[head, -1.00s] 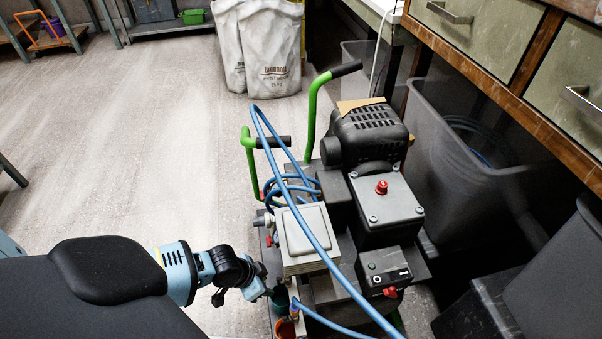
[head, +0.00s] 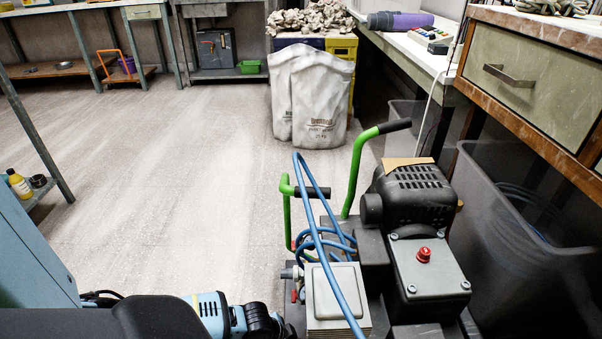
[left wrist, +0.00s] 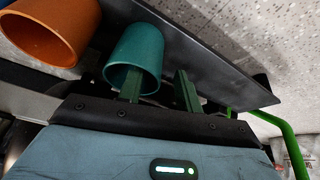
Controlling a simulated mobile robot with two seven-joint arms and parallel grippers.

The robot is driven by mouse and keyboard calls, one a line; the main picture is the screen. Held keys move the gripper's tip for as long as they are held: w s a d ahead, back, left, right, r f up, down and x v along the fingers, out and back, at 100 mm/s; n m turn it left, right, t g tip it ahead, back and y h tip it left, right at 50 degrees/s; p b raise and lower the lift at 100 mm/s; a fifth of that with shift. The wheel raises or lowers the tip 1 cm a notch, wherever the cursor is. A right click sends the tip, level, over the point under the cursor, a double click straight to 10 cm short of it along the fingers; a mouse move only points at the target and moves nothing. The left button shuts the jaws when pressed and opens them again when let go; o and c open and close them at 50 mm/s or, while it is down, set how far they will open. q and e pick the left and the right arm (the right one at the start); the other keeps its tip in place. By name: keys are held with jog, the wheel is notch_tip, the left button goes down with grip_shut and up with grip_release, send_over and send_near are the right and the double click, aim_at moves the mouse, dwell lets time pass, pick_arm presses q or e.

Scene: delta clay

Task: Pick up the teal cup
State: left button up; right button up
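The teal cup (left wrist: 140,52) shows in the left wrist view, its open mouth turned toward my left gripper (left wrist: 160,90). The gripper's two dark green fingers stand apart. One finger overlaps the cup's mouth and looks to reach inside it; the other is outside, to the right of the cup wall. I cannot tell whether either finger touches the cup. In the head view only my left arm shows at the bottom edge; the gripper and cup are out of frame. My right gripper is in neither view.
An orange cup (left wrist: 48,30) is left of the teal cup, on a dark shelf (left wrist: 215,62). In the head view a machine cart (head: 425,270) with green handles and a blue hose (head: 335,265) stands close by. Open floor (head: 170,190) lies to the left.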

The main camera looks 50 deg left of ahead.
pick_arm(q)
jog(key=b+x, duration=0.2)
jog(key=x, duration=0.2)
jog(key=shift+s+d, duration=0.15)
jog(key=shift+c, duration=0.3)
grip_shut()
